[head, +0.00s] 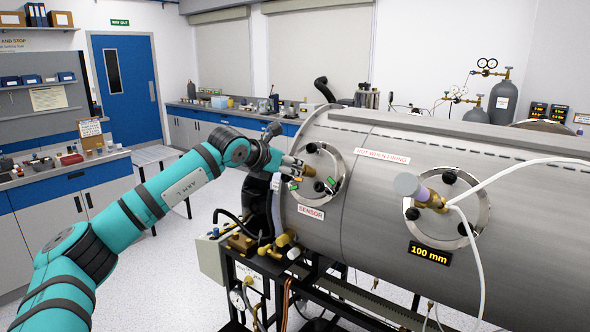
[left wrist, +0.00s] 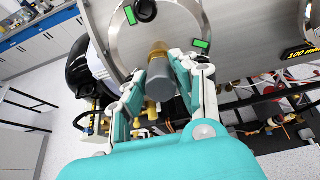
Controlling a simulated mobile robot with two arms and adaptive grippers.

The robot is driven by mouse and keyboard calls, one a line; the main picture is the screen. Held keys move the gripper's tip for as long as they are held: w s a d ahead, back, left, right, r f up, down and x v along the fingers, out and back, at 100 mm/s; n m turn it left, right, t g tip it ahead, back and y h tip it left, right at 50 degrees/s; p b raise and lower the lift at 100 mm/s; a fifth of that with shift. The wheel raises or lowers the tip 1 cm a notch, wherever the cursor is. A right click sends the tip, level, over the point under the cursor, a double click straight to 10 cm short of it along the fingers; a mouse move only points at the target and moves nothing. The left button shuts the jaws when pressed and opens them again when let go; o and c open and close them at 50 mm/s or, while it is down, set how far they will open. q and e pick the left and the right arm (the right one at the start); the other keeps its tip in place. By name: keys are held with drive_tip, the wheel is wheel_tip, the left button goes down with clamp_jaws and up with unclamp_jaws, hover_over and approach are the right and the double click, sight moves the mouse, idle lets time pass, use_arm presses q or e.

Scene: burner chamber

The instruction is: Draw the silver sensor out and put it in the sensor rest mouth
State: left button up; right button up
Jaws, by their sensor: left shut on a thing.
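The silver sensor (left wrist: 160,82) is a grey cylinder in the left wrist view, in line with a brass fitting (left wrist: 158,50) on the round port flange. My left gripper (left wrist: 161,84) is shut on it, one finger on each side. In the head view my left gripper (head: 291,169) is at the left port flange (head: 336,163), above the SENSOR label (head: 311,213). Its fingers mostly hide the sensor there. Whether the sensor is still seated in the fitting, I cannot tell. I cannot make out the sensor rest mouth for certain. My right gripper is not in view.
The large steel chamber (head: 400,160) fills the right side. Brass valves (head: 285,246) and piping crowd below the left port. Open floor lies left of the chamber.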

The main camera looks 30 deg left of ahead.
use_arm(q)
clamp_jaws()
drive_tip(key=shift+s+r+b, duration=0.35)
drive_tip(key=shift+s, duration=0.2)
idle(0.4)
drive_tip(key=shift+o, duration=0.8)
unclamp_jaws()
clamp_jaws()
drive_tip(key=shift+s, duration=0.1)
